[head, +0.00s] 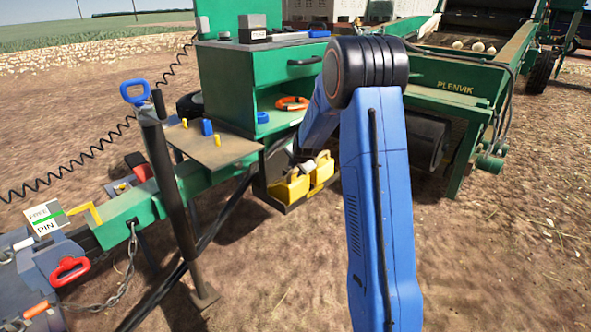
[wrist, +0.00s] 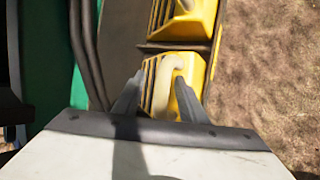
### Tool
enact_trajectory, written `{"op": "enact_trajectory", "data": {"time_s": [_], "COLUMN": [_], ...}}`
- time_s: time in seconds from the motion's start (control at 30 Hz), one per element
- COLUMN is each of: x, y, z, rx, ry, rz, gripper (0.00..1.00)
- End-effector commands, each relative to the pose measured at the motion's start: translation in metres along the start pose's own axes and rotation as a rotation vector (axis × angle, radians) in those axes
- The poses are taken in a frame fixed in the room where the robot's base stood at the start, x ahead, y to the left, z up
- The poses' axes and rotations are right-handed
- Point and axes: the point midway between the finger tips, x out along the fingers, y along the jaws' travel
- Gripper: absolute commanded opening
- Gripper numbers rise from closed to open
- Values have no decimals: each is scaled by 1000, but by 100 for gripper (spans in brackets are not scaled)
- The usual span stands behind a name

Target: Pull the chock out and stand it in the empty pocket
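Two yellow chocks sit side by side in a dark holder low on the green machine, a left one (head: 289,190) and a right one (head: 322,169). In the wrist view the nearer chock (wrist: 194,66) has a pale curved handle (wrist: 172,66); the other chock (wrist: 195,27) lies beyond a dark divider. My gripper (wrist: 159,82) is open, its two dark fingers on either side of the nearer chock's handle. In the head view my arm partly hides the holder. I cannot make out an empty pocket in either view.
A green cabinet (head: 228,82) with open shelves stands behind the chocks. A brown side shelf (head: 215,150) with small blue and yellow parts juts out to the left. A dark jack post (head: 170,185) stands at front left. Bare soil (head: 270,280) in front is free.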

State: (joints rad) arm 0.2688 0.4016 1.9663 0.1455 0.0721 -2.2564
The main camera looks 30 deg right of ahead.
Motion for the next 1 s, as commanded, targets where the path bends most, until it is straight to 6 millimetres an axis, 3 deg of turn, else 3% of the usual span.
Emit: {"op": "enact_trajectory", "data": {"time_s": [0.27,1.0], "x": [-22,-144], "y": [2,2], "z": [1,1], "rx": [-1,1], "ry": [-3,-4], "rz": [5,6], "gripper": [38,38]}}
